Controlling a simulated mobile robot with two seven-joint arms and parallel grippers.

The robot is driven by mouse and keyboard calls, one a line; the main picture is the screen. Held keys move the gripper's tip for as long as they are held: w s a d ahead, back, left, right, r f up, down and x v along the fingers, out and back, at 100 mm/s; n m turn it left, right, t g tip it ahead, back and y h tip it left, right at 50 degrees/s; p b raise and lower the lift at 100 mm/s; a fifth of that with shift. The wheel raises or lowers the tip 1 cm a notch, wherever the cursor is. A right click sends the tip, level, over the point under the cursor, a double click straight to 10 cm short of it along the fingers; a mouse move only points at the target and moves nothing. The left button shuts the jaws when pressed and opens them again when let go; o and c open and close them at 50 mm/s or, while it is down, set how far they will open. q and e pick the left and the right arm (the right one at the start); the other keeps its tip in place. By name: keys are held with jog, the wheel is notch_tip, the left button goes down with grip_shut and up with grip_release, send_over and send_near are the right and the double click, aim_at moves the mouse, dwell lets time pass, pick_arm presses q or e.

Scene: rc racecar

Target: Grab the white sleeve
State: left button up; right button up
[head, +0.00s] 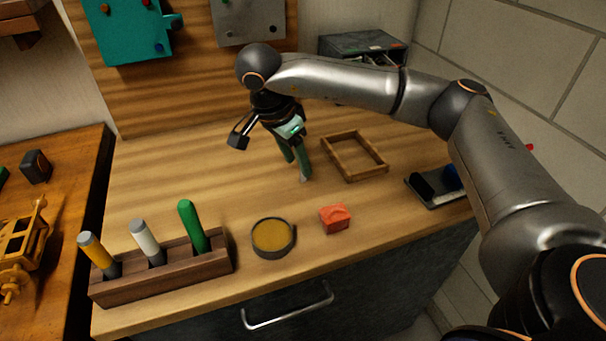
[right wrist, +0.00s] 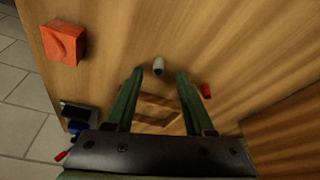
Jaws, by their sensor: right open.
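A small white sleeve (right wrist: 158,66) shows in the right wrist view on the wooden worktop, with a dark opening at its end. It lies in line with the gap between my right gripper's green fingers (right wrist: 156,82), just past their tips. The fingers are apart with nothing between them. In the head view my right gripper (head: 298,168) points down over the middle of the worktop. A small pale patch (head: 304,178) at its fingertips may be the sleeve, mostly hidden. My left gripper is not in view.
A wooden rack (head: 165,277) holds yellow, white and green handled tools at the front left. A round dish (head: 273,237) and a red block (head: 335,218) stand near the front edge. An empty wooden frame (head: 354,156) lies right of the gripper. A dark tray (head: 438,187) lies farther right.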

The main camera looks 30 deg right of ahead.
aim_at(302, 181)
jog(key=x, duration=0.3)
jog(key=shift+s+d+f, duration=0.1)
jog(key=shift+d+f, duration=0.05)
jog(key=shift+d, duration=0.05)
grip_shut()
dwell(0.4)
